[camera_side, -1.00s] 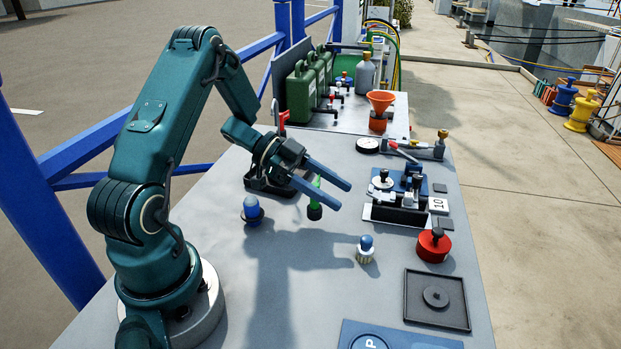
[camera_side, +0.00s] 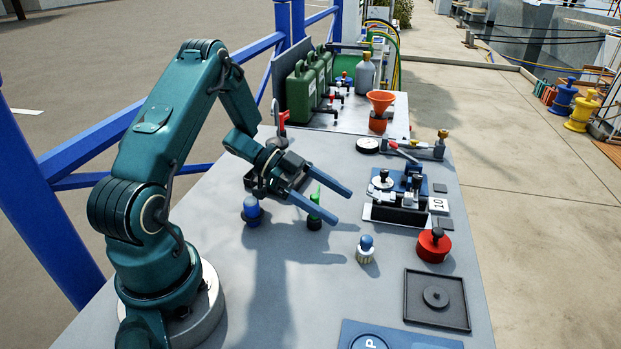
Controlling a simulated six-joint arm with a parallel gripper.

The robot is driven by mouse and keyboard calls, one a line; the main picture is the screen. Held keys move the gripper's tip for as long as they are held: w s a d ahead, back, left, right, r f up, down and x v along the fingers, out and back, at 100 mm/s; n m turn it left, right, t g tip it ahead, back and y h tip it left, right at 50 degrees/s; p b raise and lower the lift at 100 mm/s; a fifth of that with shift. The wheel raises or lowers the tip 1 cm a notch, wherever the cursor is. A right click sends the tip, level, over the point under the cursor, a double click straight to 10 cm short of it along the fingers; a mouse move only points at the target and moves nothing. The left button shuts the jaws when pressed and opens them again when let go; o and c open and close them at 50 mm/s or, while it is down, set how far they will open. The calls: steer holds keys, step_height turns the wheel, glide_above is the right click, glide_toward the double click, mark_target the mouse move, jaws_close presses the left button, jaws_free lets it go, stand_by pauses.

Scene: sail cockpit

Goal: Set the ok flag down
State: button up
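The small green piece (camera_side: 315,198) with a dark round base is the likely ok flag. It stands upright, and its base appears to rest on the grey table. My gripper (camera_side: 342,206) has two long blue fingers that reach past the green piece on either side of it. The fingers are spread, with a visible gap between the tips. The near finger hides part of the green piece, so I cannot tell whether either finger touches it.
A blue knob (camera_side: 251,211) stands left of the green piece. A blue-topped white knob (camera_side: 366,249) and a red knob (camera_side: 434,245) stand to the right. A black square tray (camera_side: 437,300) is at lower right.

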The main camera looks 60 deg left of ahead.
steer(key=shift+r, duration=0.15)
steer(key=v, duration=1.2)
steer(key=shift+s, duration=0.1)
